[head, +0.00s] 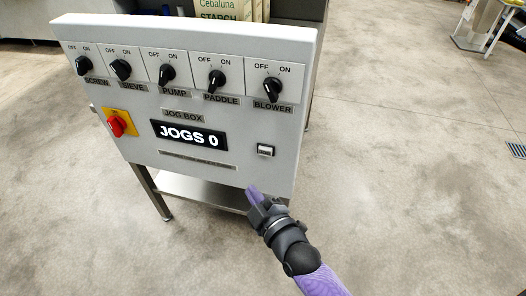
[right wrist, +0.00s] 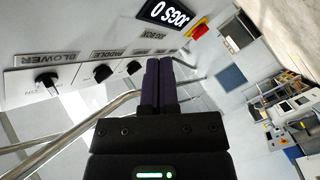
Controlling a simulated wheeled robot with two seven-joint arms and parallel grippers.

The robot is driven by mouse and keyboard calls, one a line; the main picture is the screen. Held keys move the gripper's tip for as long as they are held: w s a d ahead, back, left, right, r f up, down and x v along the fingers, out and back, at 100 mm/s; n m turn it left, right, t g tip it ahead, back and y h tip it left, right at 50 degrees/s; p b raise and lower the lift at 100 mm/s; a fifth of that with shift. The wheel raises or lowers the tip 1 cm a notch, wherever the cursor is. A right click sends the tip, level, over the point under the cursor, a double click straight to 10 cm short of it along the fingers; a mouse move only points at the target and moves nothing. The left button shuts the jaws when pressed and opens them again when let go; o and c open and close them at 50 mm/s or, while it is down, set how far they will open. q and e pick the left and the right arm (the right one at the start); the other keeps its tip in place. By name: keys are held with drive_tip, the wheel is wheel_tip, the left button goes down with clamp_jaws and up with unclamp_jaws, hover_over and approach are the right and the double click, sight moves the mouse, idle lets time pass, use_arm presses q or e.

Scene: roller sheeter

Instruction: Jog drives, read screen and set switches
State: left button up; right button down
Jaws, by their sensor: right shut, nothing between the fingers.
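The white jog box (head: 140,95) carries a row of black knobs marked OFF and ON: SCREW (head: 84,66), SIEVE (head: 121,69), PUMP (head: 167,75), PADDLE (head: 216,82) and BLOWER (head: 272,90). Their exact settings are hard to tell. The screen (head: 189,135) reads "JOGS 0". A red knob on a yellow plate (head: 116,123) is at the left, a small pale switch (head: 265,150) at the right. My right gripper (head: 252,192) is shut and empty near the panel's lower right edge, below the small switch. In the right wrist view its purple fingers (right wrist: 158,66) are together. My left gripper is out of view.
The box stands on metal legs with a lower shelf (head: 190,190). Cartons marked "Cebaluna STARCH" (head: 225,9) are behind it. The concrete floor (head: 410,150) to the right is open, with a light table frame (head: 485,30) at the far right.

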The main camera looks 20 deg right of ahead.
sight(265, 152)
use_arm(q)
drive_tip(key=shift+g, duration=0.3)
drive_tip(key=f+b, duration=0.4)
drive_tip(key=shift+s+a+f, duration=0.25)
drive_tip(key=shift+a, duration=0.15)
use_arm(e)
drive_tip(key=w+d, duration=0.1)
drive_tip(key=w, duration=0.1)
drive_tip(key=w+d, duration=0.4)
drive_tip(key=w, duration=0.1)
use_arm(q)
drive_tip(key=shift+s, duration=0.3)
use_arm(e)
drive_tip(key=shift+a, duration=0.1)
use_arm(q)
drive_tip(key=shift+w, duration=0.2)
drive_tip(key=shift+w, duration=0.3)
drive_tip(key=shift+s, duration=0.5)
